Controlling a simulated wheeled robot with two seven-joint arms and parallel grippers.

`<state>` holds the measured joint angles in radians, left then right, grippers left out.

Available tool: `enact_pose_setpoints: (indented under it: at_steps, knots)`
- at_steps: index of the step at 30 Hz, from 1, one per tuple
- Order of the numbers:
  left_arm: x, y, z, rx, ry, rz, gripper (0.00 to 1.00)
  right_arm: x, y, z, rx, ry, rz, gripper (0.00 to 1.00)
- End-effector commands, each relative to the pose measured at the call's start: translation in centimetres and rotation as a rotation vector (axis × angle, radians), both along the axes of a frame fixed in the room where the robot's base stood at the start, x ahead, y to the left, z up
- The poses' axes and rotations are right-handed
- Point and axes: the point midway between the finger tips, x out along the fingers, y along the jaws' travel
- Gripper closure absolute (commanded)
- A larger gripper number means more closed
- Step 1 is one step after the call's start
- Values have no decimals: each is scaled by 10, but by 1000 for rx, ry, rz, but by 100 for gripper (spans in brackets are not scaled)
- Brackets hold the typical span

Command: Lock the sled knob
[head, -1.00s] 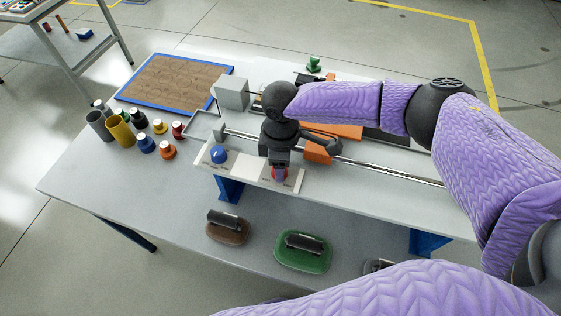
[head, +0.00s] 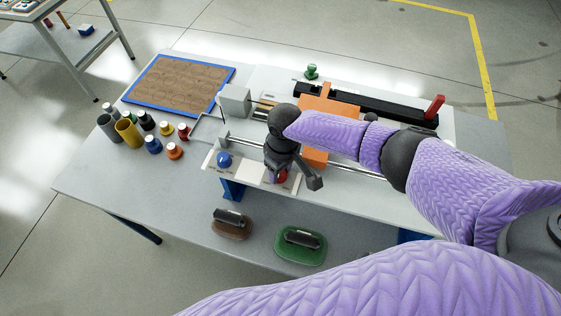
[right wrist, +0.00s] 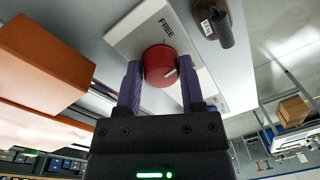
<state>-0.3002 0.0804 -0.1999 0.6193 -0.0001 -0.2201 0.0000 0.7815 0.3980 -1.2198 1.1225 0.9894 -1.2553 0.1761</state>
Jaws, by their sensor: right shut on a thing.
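The red knob (right wrist: 160,66) sits on a white panel marked FREE (right wrist: 128,36) in the right wrist view. Its pale pointer line aims away from the FREE mark, toward the lower right of that view. My right gripper (right wrist: 160,72) is shut on the knob, with one purple finger on each side. In the head view the gripper (head: 279,176) hides much of the red knob (head: 284,177). The orange sled (head: 315,157) stands on the rails just behind the gripper. My left gripper is not in view.
A blue knob (head: 224,160) is at the panel's left end. Colored cylinders (head: 127,132) and a blue-edged board (head: 178,85) lie to the left. Brown (head: 231,223) and green (head: 301,244) handled pads sit at the front. A red lever (head: 434,108) rises at the right.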

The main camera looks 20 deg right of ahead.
Motion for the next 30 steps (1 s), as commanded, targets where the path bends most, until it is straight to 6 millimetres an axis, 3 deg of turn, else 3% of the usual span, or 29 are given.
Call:
enact_pose_setpoints:
  at_steps: [15, 30]
  knots:
    - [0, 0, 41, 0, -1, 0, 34, -1, 2, 3, 2, 1, -484, 100]
    - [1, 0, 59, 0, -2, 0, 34, -1, 2, 2, 1, -2, -824, 100]
